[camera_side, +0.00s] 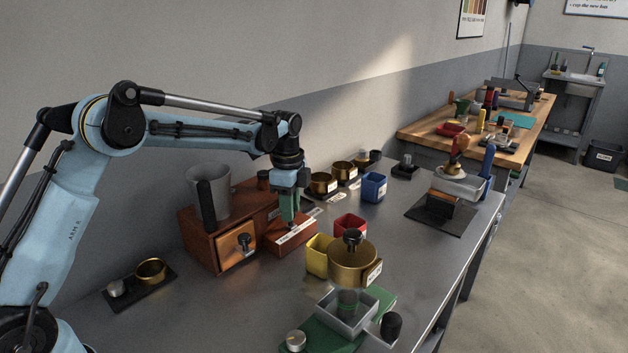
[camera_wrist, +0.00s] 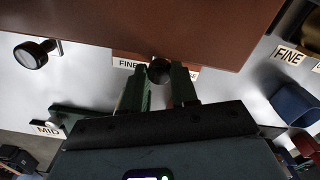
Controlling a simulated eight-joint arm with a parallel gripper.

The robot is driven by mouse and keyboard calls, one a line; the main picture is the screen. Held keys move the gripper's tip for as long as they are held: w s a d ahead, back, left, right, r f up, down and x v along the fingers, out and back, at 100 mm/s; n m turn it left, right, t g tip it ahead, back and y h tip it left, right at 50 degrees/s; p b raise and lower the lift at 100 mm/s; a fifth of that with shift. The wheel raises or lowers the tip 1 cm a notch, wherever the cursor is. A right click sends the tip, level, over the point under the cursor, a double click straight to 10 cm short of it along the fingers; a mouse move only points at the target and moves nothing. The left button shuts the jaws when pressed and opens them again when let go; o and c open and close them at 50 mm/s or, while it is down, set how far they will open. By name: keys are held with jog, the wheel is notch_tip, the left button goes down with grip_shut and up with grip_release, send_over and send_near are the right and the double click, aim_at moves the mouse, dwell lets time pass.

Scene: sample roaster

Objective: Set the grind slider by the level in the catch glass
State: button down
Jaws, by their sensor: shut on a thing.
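My gripper (camera_side: 290,219) points down at the low wooden block with a white label strip (camera_side: 296,233), beside the wooden grinder box. In the wrist view, my green fingers (camera_wrist: 162,80) are shut on a dark round slider knob (camera_wrist: 160,68). A label reading FINE (camera_wrist: 128,63) shows left of the knob; the label to its right is mostly hidden by a finger.
The wooden box (camera_side: 205,240) carries a grey cup and a knobbed drawer. Yellow (camera_side: 318,256), red (camera_side: 350,227) and blue (camera_side: 374,187) bins stand to the right. Brass tins line the wall. A scale-like device (camera_side: 455,187) sits farther back.

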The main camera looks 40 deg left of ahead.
jog(key=shift+w, duration=2.2)
jog(key=c, duration=1.1)
grip_release()
jog(key=shift+r, duration=0.1)
notch_tip(320, 180, up, 12)
jog(key=shift+f, duration=0.1)
